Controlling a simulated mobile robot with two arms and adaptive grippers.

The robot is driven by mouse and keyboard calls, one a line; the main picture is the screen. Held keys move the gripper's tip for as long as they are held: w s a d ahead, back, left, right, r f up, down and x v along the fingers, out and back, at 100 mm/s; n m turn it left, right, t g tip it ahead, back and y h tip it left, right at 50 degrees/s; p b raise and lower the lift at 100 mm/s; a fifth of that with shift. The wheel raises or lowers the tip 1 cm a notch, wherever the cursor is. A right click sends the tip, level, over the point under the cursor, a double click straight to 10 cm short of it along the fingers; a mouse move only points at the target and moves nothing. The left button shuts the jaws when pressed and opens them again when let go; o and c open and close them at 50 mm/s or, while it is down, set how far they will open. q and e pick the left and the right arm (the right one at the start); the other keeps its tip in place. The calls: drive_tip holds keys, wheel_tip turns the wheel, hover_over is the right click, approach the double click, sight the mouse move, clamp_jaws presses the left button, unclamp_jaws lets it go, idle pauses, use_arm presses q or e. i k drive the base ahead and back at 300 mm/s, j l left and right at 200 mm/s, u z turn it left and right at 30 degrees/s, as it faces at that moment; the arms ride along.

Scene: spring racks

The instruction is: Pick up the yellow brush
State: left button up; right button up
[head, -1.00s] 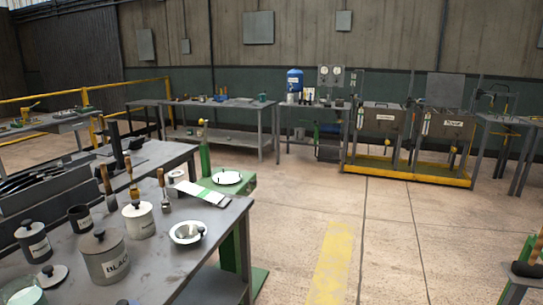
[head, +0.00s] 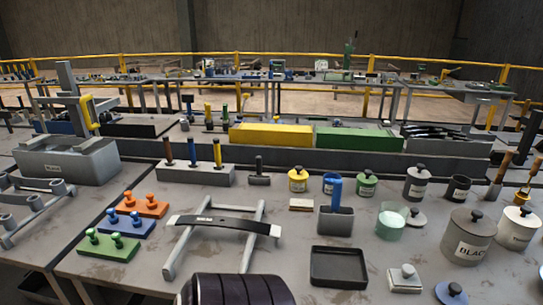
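A yellow-handled tool (head: 217,153) stands upright in a long grey block (head: 185,174) on the near table, left of the middle in the head view. A blue-handled tool (head: 192,151) and a brown-handled one (head: 168,151) stand in the same block to its left. The lower ends of all three are hidden in the block, so I cannot tell for sure that the yellow one is a brush. Neither of my grippers is in view.
A black strip on a grey rack (head: 225,226) lies in front of the block. Orange, blue and green peg bases (head: 142,206) are at left. Lidded pots (head: 467,238) and a black tray (head: 338,268) are at right. Yellow and green boxes (head: 271,136) stand behind.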

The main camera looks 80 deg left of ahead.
sight(216, 141)
drive_tip(key=u, duration=2.85)
